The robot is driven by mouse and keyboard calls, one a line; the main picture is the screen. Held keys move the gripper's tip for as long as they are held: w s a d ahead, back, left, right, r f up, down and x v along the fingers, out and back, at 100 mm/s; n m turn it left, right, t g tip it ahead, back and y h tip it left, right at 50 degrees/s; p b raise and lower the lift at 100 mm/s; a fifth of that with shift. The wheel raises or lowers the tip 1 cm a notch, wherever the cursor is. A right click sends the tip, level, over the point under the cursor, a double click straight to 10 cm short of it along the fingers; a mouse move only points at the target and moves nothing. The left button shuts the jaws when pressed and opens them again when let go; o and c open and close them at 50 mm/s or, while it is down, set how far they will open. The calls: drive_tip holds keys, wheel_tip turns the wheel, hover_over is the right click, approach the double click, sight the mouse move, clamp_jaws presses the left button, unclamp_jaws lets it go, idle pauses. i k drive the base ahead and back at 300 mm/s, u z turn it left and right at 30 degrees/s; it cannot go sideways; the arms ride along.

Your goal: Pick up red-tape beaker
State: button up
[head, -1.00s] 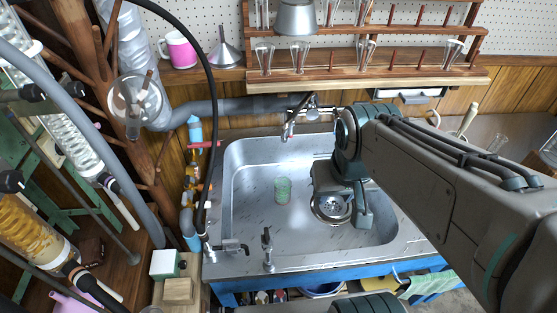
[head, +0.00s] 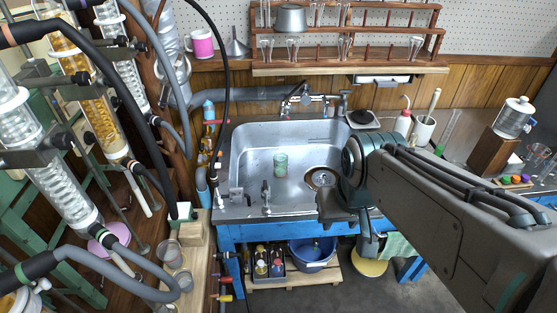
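I cannot pick out red tape on any beaker in the head view. A greenish clear glass beaker (head: 281,163) stands in the steel sink (head: 250,185), left of the drain. Two clear beakers, one (head: 169,254) behind the other (head: 184,281), stand on the wooden ledge at lower left; their markings are too small to read. My gripper (head: 352,222) hangs over the sink's front right edge, right of the sink beaker and well apart from it. Its two dark fingers look spread, with nothing seen between them. My forearm hides part of the sink's right side.
Glass columns and hoses (head: 90,110) crowd the left. A shelf of glassware (head: 350,62) runs along the back wall. A wooden block with a clear vessel (head: 512,118) stands at right. A blue basin (head: 312,254) sits under the sink. Floor at lower right is clear.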

sight(281, 159)
drive_tip(key=z, duration=0.4)
drive_tip(key=i, duration=0.9)
drive_tip(key=u, duration=0.75)
